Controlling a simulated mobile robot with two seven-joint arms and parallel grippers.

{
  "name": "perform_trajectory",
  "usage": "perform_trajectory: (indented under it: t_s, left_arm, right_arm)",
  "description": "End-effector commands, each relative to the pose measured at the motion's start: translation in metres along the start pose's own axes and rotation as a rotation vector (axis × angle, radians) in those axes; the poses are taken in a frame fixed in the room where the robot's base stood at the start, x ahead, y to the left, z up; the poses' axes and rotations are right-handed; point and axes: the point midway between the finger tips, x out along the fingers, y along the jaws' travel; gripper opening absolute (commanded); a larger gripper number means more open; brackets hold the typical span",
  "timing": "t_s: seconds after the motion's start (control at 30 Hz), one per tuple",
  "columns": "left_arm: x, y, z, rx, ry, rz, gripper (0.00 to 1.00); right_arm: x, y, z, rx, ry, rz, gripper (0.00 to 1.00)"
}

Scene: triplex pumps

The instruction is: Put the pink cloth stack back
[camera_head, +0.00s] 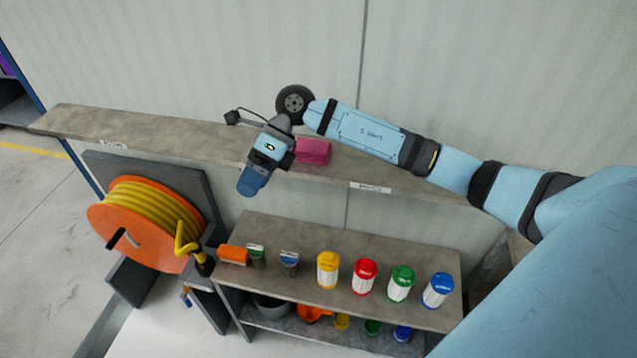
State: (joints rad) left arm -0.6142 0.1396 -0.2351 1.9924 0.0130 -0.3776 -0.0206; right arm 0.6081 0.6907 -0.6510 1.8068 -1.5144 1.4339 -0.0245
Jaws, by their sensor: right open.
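My right gripper (253,184) is at the arm's end, left of and nearer than the stack, over the shelf's front edge. It is open and is not around the stack. Its fingertips are hard to make out. My left gripper is out of view.
A yellow hose reel (144,222) stands at left. The upper shelf's left part is bare.

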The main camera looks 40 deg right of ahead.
Motion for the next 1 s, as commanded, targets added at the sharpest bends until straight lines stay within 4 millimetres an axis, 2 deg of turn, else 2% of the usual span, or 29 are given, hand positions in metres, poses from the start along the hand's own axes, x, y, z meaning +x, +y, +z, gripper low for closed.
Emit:
perform_trajectory:
  t_s: [0.03,0.1,0.23,0.33,0.43,0.47,0.57,0.6,0.7,0.8,0.9,0.93,0.97,1.0]
  left_arm:
    - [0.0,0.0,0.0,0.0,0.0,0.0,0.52]
    - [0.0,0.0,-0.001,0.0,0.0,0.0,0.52]
    - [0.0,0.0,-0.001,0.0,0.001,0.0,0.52]
    - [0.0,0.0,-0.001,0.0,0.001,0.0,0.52]
    - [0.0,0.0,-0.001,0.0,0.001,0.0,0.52]
    - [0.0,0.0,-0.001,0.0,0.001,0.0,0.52]
    - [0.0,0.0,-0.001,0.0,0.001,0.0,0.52]
    - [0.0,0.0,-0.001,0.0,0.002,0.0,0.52]
    - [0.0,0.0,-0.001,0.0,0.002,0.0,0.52]
    - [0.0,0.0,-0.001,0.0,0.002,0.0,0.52]
    - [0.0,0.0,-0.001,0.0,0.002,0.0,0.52]
    - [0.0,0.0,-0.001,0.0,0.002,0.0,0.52]
    - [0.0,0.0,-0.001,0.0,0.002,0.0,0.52]
    - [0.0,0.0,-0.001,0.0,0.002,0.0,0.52]
  right_arm:
    - [0.027,0.018,-0.001,0.044,-0.092,0.14,0.89]
    - [0.052,0.041,0.002,0.133,-0.24,0.328,0.89]
    - [0.075,0.068,0.007,0.397,-0.538,0.655,0.89]
    - [0.08,0.064,0.001,0.68,-0.764,0.859,0.89]
    - [0.088,0.041,-0.02,1.022,-0.973,1.01,0.89]
    - [0.092,0.032,-0.03,1.135,-1.032,1.044,0.89]
    - [0.113,-0.002,-0.077,1.539,-1.2,1.115,0.89]
    - [0.125,-0.013,-0.101,1.703,-1.253,1.126,0.89]
    - [0.157,-0.031,-0.162,2.091,-1.339,1.112,0.89]
    - [0.186,-0.035,-0.215,2.398,-1.37,1.067,0.89]
    - [0.205,-0.031,-0.249,2.595,-1.37,1.023,0.89]
    - [0.209,-0.03,-0.255,2.631,-1.367,1.015,0.89]
    - [0.211,-0.029,-0.26,-2.638,1.355,-0.999,0.89]
    - [0.214,-0.028,-0.264,-2.632,1.338,-0.982,0.89]
